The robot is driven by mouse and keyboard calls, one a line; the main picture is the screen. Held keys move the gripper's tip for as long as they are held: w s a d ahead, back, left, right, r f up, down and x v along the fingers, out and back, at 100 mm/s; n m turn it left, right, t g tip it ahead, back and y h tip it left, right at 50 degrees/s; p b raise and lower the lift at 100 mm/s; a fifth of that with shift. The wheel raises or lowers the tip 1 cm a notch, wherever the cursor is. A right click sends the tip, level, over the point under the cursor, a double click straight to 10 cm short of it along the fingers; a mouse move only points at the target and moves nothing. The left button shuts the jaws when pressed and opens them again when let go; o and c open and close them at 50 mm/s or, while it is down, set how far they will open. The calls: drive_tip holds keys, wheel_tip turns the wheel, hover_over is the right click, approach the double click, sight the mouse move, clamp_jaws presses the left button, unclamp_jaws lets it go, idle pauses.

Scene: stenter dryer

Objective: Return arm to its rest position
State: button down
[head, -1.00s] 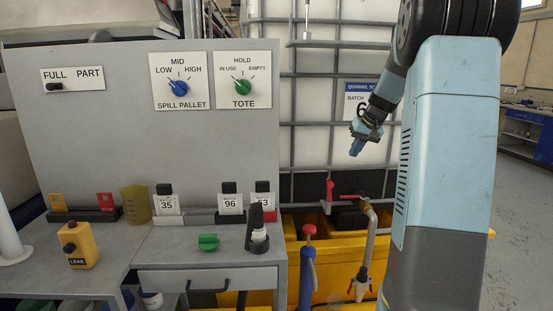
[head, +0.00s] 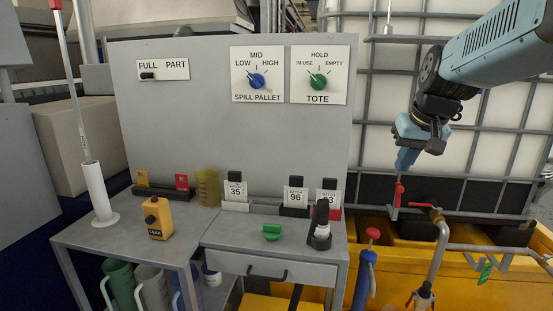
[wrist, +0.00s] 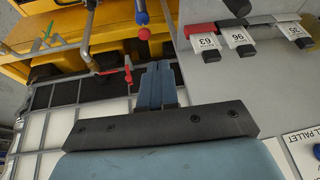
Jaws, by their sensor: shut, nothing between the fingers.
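My gripper (head: 405,160) hangs at the right of the head view, pointing down in front of the caged white tote (head: 460,110). Its blue fingers are together and empty; the wrist view shows them (wrist: 157,82) side by side with nothing held. The fingertips are close above the red valve handle (head: 399,193) in the head view; I cannot tell the gap in depth. My upper arm comes in from the upper right.
A grey panel (head: 190,120) with blue and green knobs stands behind the bench (head: 130,236). On the bench are batch tags, a yellow leak box (head: 157,218), a green knob (head: 271,231) and a black-and-white handheld tool (head: 320,230). A yellow spill pallet (head: 390,268) and bent pipe (head: 440,250) lie below my gripper.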

drive_tip(key=s+a+f, duration=0.2)
drive_tip(key=s, duration=0.5)
drive_tip(key=s+a+f+n, duration=0.1)
drive_tip(key=s+a+f, duration=0.1)
drive_tip(key=s, duration=0.5)
drive_tip(key=shift+s+a+f+t+h, duration=0.15)
drive_tip(key=shift+s+a+t+h, duration=0.15)
drive_tip(key=shift+t, duration=0.1)
